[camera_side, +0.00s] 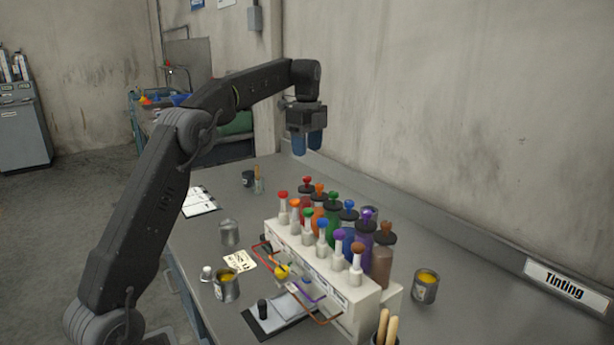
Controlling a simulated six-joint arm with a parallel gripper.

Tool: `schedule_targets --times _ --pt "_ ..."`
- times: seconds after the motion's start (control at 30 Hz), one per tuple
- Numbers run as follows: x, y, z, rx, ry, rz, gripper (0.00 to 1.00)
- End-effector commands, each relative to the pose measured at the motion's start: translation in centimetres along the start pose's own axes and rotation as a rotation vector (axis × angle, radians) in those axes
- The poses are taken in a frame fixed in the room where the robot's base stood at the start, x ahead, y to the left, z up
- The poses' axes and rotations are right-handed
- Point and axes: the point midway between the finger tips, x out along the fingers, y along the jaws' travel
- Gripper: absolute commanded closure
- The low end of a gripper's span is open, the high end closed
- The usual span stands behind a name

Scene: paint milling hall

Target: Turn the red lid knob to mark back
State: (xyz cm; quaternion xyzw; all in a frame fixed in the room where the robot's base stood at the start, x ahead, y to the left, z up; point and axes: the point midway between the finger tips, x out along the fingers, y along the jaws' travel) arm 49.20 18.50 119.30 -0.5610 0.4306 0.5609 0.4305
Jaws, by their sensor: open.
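The red canister (304,206) stands at the far end of the back row of the dispenser, with a dark lid and a small red lid knob (307,181) on top. A separate red-topped pump (283,199) stands in the front row beside it. My gripper (307,152) hangs fingers down, its two blue fingers apart and empty. In the picture it is just above the red lid knob, not touching it; its depth relative to the knob is hard to tell. The marks around the lid are too small to read.
Orange, green, blue, purple and brown canisters (382,262) follow the red one closely, with front-row pumps (322,235). A dark can (248,178) stands behind. The wall (460,150) borders the bench.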

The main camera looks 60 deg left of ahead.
Motion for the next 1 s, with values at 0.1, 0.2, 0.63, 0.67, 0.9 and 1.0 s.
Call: schedule_targets --times 0.1,0.2,0.63,0.67,0.9,1.0 --pt "2.1 0.1 0.0 0.000 0.001 0.004 0.51" --pt "4.0 0.1 0.0 0.000 0.001 0.005 0.51" --pt "8.2 0.0 0.0 0.000 0.000 0.000 0.51" --pt "8.3 0.0 0.0 0.000 0.000 0.000 0.51" --pt "8.3 0.0 0.0 0.000 0.000 0.000 0.53" --pt "8.3 0.0 0.0 0.000 0.000 0.000 0.62"
